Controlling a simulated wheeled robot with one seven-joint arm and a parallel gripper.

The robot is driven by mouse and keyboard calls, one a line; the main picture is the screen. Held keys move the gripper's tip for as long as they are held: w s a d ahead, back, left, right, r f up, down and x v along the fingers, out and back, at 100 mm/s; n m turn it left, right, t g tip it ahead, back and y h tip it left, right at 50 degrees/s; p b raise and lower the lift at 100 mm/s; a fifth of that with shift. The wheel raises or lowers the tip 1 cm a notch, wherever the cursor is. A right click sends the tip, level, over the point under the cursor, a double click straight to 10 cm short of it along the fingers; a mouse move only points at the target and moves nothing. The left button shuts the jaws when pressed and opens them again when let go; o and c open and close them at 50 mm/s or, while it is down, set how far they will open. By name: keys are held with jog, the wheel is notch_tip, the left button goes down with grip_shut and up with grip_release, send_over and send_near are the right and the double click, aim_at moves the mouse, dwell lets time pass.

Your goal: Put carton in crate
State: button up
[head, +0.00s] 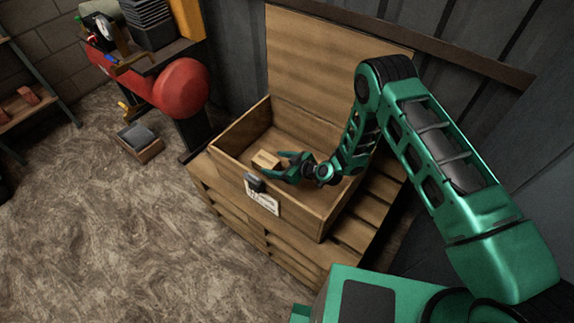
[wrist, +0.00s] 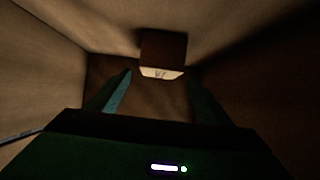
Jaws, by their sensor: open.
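The carton (head: 265,160) is a small tan box inside the open wooden crate (head: 305,214). In the wrist view the carton (wrist: 162,52) is a dark brown block with a pale lit lower face, just beyond my fingertips. My gripper (head: 284,167) is green and reaches down into the crate beside the carton. In the wrist view my gripper's two fingers (wrist: 158,90) stand apart with nothing between them. The carton looks apart from the fingers. Whether it rests on the crate floor is hard to tell in the dim light.
The crate's lid (head: 335,60) stands raised at the back, near the wall. The crate sits on wooden slats. A red rounded tank (head: 181,87) stands to the left, with a small dark-topped box (head: 138,139) on the floor. The floor at the lower left is clear.

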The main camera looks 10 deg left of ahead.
jog(key=v, duration=0.7)
jog(key=shift+d+r, duration=0.15)
